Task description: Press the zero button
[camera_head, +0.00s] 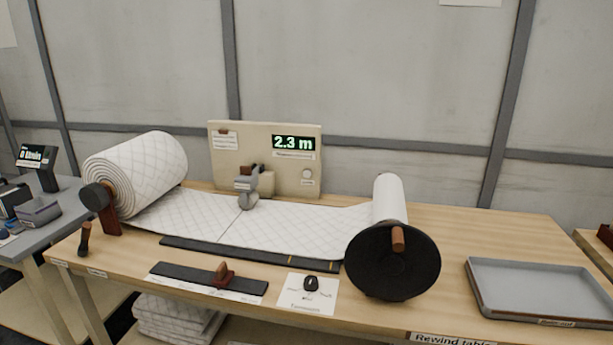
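An upright beige panel (226,175) stands at the back of the table. Its display (293,142) reads "2.3 m" in green. A small round pale button (307,173) sits low on the panel's right side, with a small label under it too small to read; it looks like the zero button. A grey wheel-like counter (247,188) stands in front of the panel, resting on the quilted white wadding (290,229). Neither of my grippers shows in this view.
The wadding runs from a large roll (150,172) at left to a smaller roll (388,197) with a black disc (393,262) and wooden handle. A knob card (308,295), a dark slide bar (190,278) and a grey tray (540,288) lie on the table (480,235).

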